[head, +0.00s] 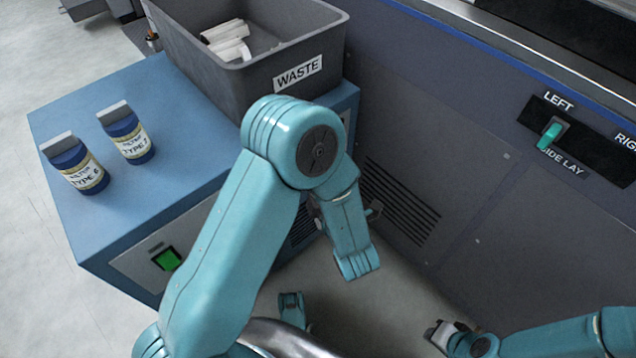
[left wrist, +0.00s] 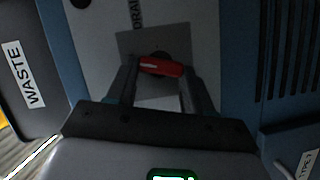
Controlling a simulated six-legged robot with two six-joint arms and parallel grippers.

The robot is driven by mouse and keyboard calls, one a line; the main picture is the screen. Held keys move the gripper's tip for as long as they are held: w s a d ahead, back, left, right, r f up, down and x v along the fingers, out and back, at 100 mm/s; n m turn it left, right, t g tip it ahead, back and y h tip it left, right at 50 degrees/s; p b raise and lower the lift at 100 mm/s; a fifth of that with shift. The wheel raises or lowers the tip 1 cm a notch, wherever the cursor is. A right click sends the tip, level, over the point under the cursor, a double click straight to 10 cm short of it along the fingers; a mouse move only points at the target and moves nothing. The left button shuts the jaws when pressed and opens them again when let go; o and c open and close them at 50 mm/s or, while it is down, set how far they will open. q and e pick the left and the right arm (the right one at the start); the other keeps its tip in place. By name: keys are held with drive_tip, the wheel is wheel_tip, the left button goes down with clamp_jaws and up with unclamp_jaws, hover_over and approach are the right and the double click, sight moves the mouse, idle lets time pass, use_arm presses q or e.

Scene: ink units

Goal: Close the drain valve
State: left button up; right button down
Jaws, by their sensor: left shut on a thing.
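The drain valve shows in the left wrist view as a red handle (left wrist: 160,66) on a grey plate (left wrist: 180,40), beside a partly cut-off DRAIN label (left wrist: 135,14). The handle lies nearly level across that picture, slightly tilted. My left gripper (left wrist: 158,72) is shut on the red handle, with one finger on each side of it. In the head view my left arm hides the valve and most of the left gripper. My right gripper (head: 440,335) is low at the bottom right, away from the valve; its jaw opening is unclear.
A grey WASTE bin (head: 215,78) with white pieces inside stands on the blue cabinet (head: 185,150). Two filter bottles, TYPE 6 (head: 85,176) and another (head: 130,143), stand there too. A green switch (head: 167,259) is on its front. A vented machine wall (head: 430,120) stands at right.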

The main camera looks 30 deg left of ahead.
use_arm(q)
drive_tip(key=shift+a+f+n+t+y, duration=0.15)
drive_tip(key=shift+n+t+y, duration=0.35)
drive_tip(key=shift+n, duration=1.3)
drive_tip(key=o, duration=1)
drive_tip(key=shift+f, duration=0.1)
drive_tip(key=shift+o, duration=0.2)
drive_tip(key=shift+d, duration=0.2)
